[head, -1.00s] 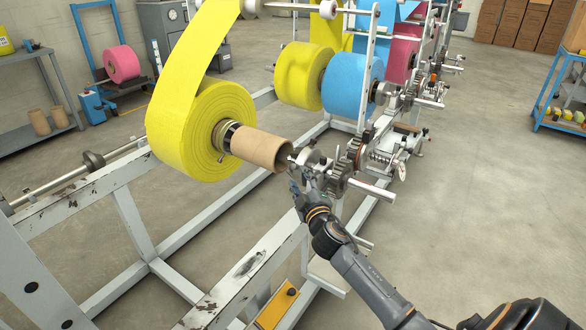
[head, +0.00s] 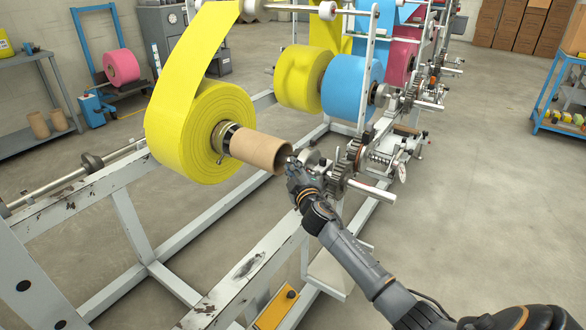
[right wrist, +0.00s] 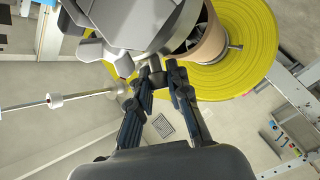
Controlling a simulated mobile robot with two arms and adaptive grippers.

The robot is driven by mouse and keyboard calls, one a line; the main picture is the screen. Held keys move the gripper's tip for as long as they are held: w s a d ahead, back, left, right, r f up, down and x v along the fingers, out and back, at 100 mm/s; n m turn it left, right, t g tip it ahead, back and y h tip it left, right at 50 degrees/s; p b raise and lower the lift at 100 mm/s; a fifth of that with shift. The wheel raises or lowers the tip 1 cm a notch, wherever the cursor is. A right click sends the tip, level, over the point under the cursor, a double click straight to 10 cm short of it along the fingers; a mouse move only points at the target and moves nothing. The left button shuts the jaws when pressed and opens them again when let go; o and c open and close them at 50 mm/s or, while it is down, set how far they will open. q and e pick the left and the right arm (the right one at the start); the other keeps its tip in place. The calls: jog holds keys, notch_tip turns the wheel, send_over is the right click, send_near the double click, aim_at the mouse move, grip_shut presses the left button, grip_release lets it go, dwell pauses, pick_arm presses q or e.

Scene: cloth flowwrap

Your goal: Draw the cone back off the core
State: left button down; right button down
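A brown cardboard core (head: 258,148) sticks out of the big yellow roll (head: 190,135) on the near shaft. The grey metal cone (head: 311,158) is at the core's right end, partly hidden behind my right gripper (head: 293,166). In the right wrist view the grey cone body (right wrist: 125,22) fills the upper middle, in front of the core (right wrist: 208,42). My right gripper also shows there (right wrist: 160,70). Its two dark fingers stand apart, with a small grey lug between or just beyond their tips. I cannot tell if they touch it. My left gripper is out of view.
The white machine frame (head: 262,250) runs below the roll and core. A toothed gear (head: 338,182) and a shaft end (head: 372,194) lie right of the cone. More yellow and blue rolls (head: 352,85) stand behind. The floor at right is open.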

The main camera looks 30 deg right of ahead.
jog(key=shift+w, duration=0.25)
dwell(0.3)
jog(key=c, duration=1.3)
grip_release()
jog(key=shift+a, duration=0.1)
jog(key=shift+o, duration=0.2)
jog(key=v, duration=1.2)
